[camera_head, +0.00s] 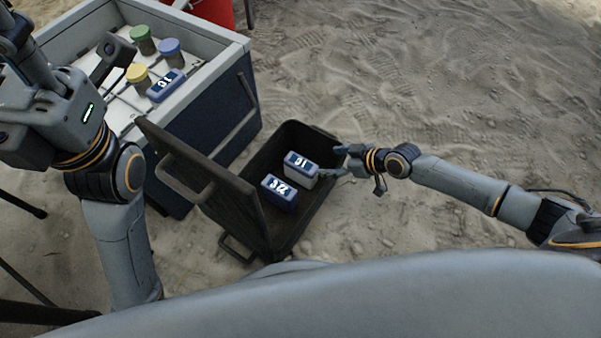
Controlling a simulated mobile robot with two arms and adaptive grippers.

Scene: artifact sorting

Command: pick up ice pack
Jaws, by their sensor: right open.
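Two ice packs lie inside an open black box on the sand. One is a blue and white pack (301,166) with a white-lettered label. The other is a dark blue pack (280,192), closer to me. My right gripper (334,162) reaches in from the right at the box's right rim. Its fingers are open and apart, close to the right end of the blue and white pack, with nothing visible between them. Contact cannot be told. My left gripper (22,48) is at the upper left, partly cut off by the frame, and its fingers are unclear.
The black box (318,207) has its lid (205,172) raised on the left. A white-topped case (222,58) behind it holds several coloured-lid jars and another blue labelled pack (166,86). A red container (213,10) stands behind. Open sand lies to the right.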

